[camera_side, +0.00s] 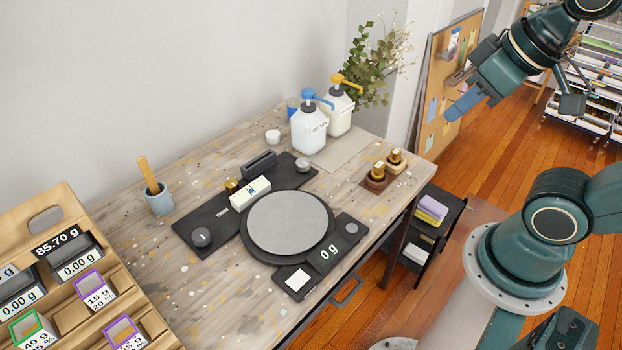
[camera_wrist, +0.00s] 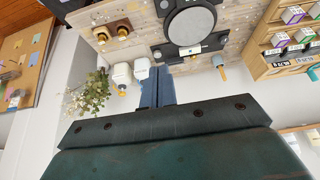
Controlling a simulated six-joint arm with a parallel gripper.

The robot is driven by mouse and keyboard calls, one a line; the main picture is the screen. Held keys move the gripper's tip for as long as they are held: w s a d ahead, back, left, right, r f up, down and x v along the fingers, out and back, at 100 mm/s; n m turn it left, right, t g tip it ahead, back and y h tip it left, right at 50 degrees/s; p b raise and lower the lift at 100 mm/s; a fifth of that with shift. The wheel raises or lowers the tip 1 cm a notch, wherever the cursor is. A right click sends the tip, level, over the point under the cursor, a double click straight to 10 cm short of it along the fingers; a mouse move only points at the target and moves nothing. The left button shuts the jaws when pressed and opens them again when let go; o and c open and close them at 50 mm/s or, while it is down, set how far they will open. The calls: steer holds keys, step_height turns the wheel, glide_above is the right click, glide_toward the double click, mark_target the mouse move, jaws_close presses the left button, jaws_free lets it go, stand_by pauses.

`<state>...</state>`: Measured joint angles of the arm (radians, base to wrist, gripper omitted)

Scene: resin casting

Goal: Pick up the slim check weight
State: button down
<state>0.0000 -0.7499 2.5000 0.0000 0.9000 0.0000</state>
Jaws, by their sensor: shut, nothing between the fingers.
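Two brass weights stand near the table's right end in the side view: one on a dark brown base (camera_side: 378,171), the other on a paler wooden base (camera_side: 395,157) just behind it. They also show at the upper left of the wrist view, the dark-based one (camera_wrist: 123,29) right of the pale-based one (camera_wrist: 100,34). I cannot tell clearly which is the slim check weight. My gripper (camera_side: 462,106) is high up, right of the table and well apart from both weights. Its blue fingers (camera_wrist: 157,88) are shut together with nothing between them.
A scale with an empty round grey pan (camera_side: 288,223) reads 0 g mid-table. Two pump bottles (camera_side: 309,130) and a plant (camera_side: 372,65) stand at the back. A cup (camera_side: 160,200) and wooden rack (camera_side: 65,230) are left.

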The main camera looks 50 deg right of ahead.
steer(key=c, duration=1)
jaws_free()
steer(key=shift+c, duration=0.2)
steer(key=w+d+f+m+g, duration=0.2)
steer(key=w+d+m, duration=0.3)
steer(key=w+m, duration=0.2)
steer(key=w+d+f+m+g, duration=0.1)
steer(key=w+d+f+m, duration=0.2)
steer(key=w+d+m, duration=0.35)
steer(key=w+d+f+m+g, duration=0.1)
steer(key=w+d+f+m, duration=0.2)
steer(key=d+f+m, duration=0.3)
steer(key=w+d+f+m+g, duration=0.1)
steer(key=w+d+f+m, duration=0.2)
steer(key=d+f+m, duration=0.4)
step_height(320, 180, down, 2)
steer(key=shift+d+g, duration=0.15)
steer(key=shift+g, duration=0.15)
